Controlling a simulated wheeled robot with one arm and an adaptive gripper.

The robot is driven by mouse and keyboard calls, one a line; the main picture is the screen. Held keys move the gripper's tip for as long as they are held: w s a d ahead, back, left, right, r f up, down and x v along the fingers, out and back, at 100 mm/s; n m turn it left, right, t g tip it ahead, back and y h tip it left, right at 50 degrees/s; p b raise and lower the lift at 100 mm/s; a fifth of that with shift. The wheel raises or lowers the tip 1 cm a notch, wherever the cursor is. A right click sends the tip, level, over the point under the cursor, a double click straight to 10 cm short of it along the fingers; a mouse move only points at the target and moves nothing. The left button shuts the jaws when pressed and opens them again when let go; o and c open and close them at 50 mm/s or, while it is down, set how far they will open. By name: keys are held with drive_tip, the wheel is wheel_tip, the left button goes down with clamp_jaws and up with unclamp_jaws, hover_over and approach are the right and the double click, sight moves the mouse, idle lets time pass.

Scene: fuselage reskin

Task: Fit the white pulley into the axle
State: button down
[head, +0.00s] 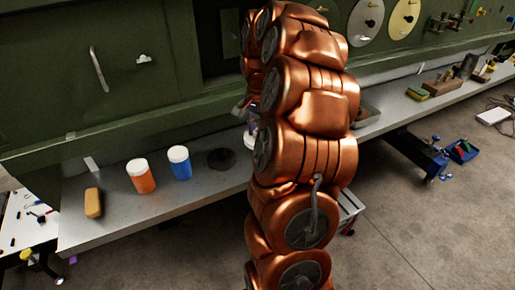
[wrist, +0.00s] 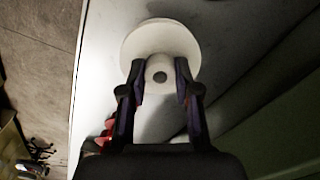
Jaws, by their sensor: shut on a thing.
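The white pulley (wrist: 160,38) is in the wrist view, a round disc with a narrower hub that has a dark hole in its middle. My gripper (wrist: 161,72) is shut on the hub, one finger on each side. In the head view my copper arm hides most of the gripper; a small white part (head: 250,140), likely the pulley, shows at the arm's left edge above the bench. A white disc (head: 365,20) and a cream disc (head: 403,18) with dark centres are on the green panel at upper right. I cannot make out a bare axle for certain.
The grey bench (head: 130,200) runs along the green panel (head: 190,65). On it stand a yellow-orange block (head: 93,203), an orange jar (head: 140,177), a blue jar (head: 180,163) and a dark round piece (head: 221,159). A brush (head: 441,86) lies farther right. Floor at lower right is mostly clear.

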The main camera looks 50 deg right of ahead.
wheel_tip(320, 180, up, 3)
idle(0.6)
